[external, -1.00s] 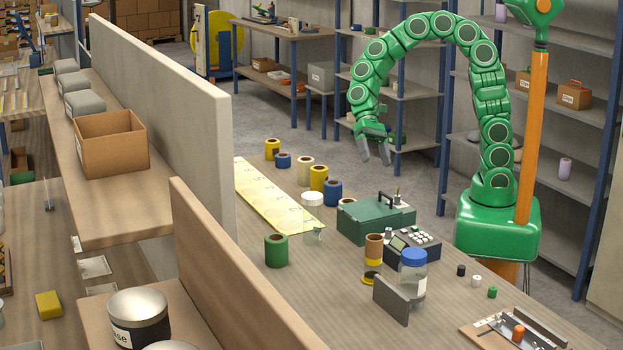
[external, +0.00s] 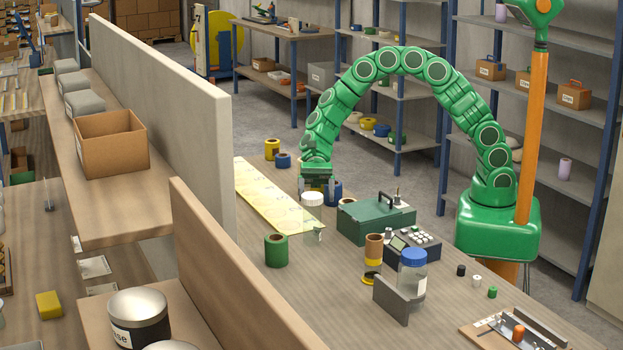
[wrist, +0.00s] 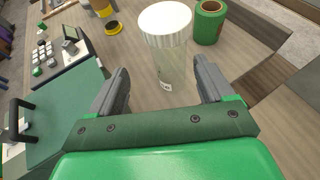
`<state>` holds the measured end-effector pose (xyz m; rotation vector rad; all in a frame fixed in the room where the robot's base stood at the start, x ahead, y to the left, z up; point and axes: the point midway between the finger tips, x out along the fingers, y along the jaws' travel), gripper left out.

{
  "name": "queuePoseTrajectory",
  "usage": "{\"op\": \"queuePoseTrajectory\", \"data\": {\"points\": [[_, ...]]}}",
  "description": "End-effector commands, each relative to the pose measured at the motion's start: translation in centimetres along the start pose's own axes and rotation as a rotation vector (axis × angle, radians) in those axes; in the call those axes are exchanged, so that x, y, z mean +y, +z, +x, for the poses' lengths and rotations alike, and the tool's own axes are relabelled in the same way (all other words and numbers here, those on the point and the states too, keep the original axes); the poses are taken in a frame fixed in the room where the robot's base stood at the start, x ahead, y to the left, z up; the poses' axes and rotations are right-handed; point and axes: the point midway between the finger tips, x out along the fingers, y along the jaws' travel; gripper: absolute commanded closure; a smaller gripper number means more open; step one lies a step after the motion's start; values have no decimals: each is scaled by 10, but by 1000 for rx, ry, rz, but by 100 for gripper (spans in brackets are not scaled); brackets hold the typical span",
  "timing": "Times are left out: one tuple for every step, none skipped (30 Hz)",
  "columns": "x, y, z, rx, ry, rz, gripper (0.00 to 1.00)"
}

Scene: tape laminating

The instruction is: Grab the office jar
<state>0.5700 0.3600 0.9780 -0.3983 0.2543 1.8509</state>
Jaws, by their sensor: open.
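A clear jar with a white lid (external: 313,199) stands upright on the workbench, and it also shows in the wrist view (wrist: 165,27). It carries a small label too small to read. My gripper (external: 316,187) is low at the jar's far side. In the wrist view my gripper (wrist: 160,88) is open, with its two grey fingers apart and the jar ahead, between their lines; I see no contact. Another clear jar with a blue lid (external: 413,257) stands further right on the bench behind a grey plate. I cannot tell from the labels which is the office jar.
A green tape roll (external: 276,251) stands left of the white-lidded jar. A blue roll (external: 335,186) is close to my gripper. A green case (external: 375,222) and a keypad device (external: 413,247) stand to the right. A yellow strip (external: 265,190) lies at left.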

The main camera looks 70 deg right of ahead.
Motion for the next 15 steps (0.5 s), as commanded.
{"op": "queuePoseTrajectory", "data": {"points": [[-4, -4, 2, -5, -5, 15, 19], [-5, -5, 3, -8, -8, 22, 19], [-7, -6, 4, -10, -11, 28, 19], [-8, -7, 4, -12, -13, 31, 19], [-9, -7, 5, -12, -14, 33, 19], [-9, -7, 7, -13, -14, 35, 19], [-9, -7, 9, -13, -14, 35, 19], [-9, -7, 11, -14, -14, 35, 19], [-9, -7, 15, -14, -13, 35, 19], [-9, -6, 18, -14, -12, 35, 19], [-9, -6, 22, -15, -12, 35, 19], [-9, -6, 25, -15, -12, 35, 19], [-9, -6, 28, -15, -12, 34, 19], [-9, -6, 29, -15, -13, 34, 19], [-9, -6, 31, -14, -13, 34, 19]]}}
